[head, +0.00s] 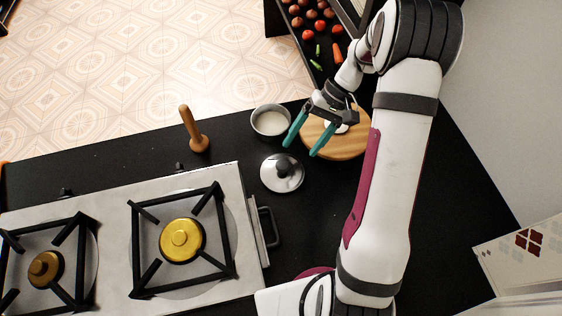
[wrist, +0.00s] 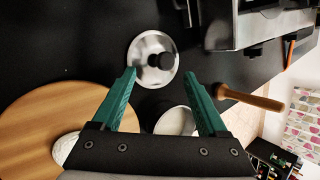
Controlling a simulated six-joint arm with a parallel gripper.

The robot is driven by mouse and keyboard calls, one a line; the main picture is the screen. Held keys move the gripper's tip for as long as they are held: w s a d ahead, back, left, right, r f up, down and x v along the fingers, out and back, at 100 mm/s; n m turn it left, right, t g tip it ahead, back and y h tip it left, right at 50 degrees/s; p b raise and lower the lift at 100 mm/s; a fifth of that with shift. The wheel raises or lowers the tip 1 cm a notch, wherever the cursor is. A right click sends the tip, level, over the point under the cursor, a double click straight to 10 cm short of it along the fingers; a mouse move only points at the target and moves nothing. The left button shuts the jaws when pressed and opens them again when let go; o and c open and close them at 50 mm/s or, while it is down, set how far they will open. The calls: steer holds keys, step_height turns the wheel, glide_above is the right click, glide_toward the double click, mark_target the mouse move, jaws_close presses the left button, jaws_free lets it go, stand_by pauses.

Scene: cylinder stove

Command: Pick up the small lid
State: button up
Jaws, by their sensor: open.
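The small lid (head: 283,174) is a round, shiny metal lid with a dark knob, lying on the black counter to the right of the stove in the head view. In the wrist view the lid (wrist: 152,59) lies just ahead of the fingertips, around the middle of the gap between them. My gripper (head: 301,151) has teal fingers and is open and empty. In the head view its fingertips are above and to the right of the lid, apart from it. The open gripper also shows in the wrist view (wrist: 162,78).
A pot with white contents (head: 271,122) stands close behind the lid. A round wooden board (head: 345,146) lies to the right, under my gripper. A wooden pestle-like tool (head: 194,130) stands at the back left. The stove (head: 205,281) with black grates fills the left front.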

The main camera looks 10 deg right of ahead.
mark_target(288, 168)
steer(key=s+d+m+y, duration=0.1)
steer(key=m, duration=0.1)
steer(key=s+d+f+m+t+y, duration=0.1)
steer(key=s+m, duration=0.1)
steer(key=m, duration=0.1)
steer(key=s+f+m+t+y, duration=0.1)
steer(key=s+m, duration=0.1)
steer(key=shift+s+d+m, duration=0.25)
steer(key=shift+d+m, duration=0.15)
steer(key=s+d+m+t, duration=0.1)
steer(key=m+t, duration=0.1)
steer(key=m, duration=0.2)
steer(key=s+d+m+t+y, duration=0.1)
steer(key=s+m+t, duration=0.1)
steer(key=m, duration=0.3)
steer(key=s+d+m+t, duration=0.1)
steer(key=m+t, duration=0.3)
steer(key=m, duration=0.1)
steer(key=shift+s+f, duration=0.25)
steer(key=shift+s, duration=0.1)
steer(key=shift+m+t, duration=0.6)
steer(key=shift+m, duration=0.1)
steer(key=x, duration=1)
steer(key=shift+f, duration=0.1)
steer(key=x, duration=0.5)
steer(key=shift+a+r, duration=0.25)
steer(key=shift+a, duration=0.1)
jaws_close()
